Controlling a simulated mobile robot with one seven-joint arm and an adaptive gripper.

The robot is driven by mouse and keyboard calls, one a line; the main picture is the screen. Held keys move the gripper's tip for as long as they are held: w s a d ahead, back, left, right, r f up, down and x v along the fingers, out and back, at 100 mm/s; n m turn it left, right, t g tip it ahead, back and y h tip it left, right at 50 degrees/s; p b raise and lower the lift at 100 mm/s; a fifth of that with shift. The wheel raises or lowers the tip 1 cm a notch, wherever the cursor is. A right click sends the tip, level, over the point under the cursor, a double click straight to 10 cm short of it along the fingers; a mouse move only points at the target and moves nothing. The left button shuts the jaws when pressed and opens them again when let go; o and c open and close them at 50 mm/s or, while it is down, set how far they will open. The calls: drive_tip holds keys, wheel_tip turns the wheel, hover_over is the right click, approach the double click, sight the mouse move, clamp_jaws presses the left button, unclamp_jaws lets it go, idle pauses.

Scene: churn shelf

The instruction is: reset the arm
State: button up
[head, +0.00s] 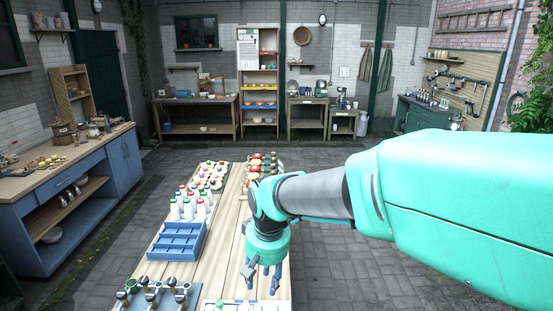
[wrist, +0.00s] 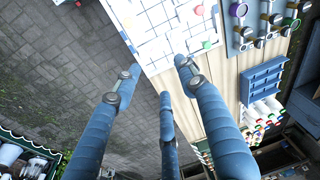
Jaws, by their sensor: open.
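My gripper (head: 263,284) hangs from my turquoise arm at the right side of the wooden table, its fingers pointing down. It is open and its blue fingers are spread. In the wrist view the spread fingers (wrist: 160,80) show nothing held between them. Beyond them lie the edge of the table and a white gridded sheet (wrist: 165,35). My arm reaches in from the right of the head view and covers part of the paved floor and the right side of the table.
The table holds a blue compartment tray (head: 176,240), white-bodied bottles (head: 188,208) with coloured caps, and a rack (head: 155,296) with knobbed parts at the near end. A blue cabinet (head: 75,195) stands left. Paved floor (head: 335,262) is open right of the table.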

drive_tip(key=s+d+r+m+t, duration=0.1)
drive_tip(key=s+d+r, duration=0.35)
drive_tip(key=d, duration=0.25)
drive_tip(key=s+d+r+m+t, duration=0.1)
drive_tip(key=s+d+r, duration=0.35)
drive_tip(key=d, duration=0.35)
drive_tip(key=s+d+m+t+h, duration=0.1)
drive_tip(key=s+d+t, duration=0.1)
drive_tip(key=s+d, duration=0.7)
drive_tip(key=s, duration=0.4)
drive_tip(key=shift+d+r+m, duration=0.2)
drive_tip(key=shift+r+m, duration=0.05)
drive_tip(key=shift+m, duration=0.05)
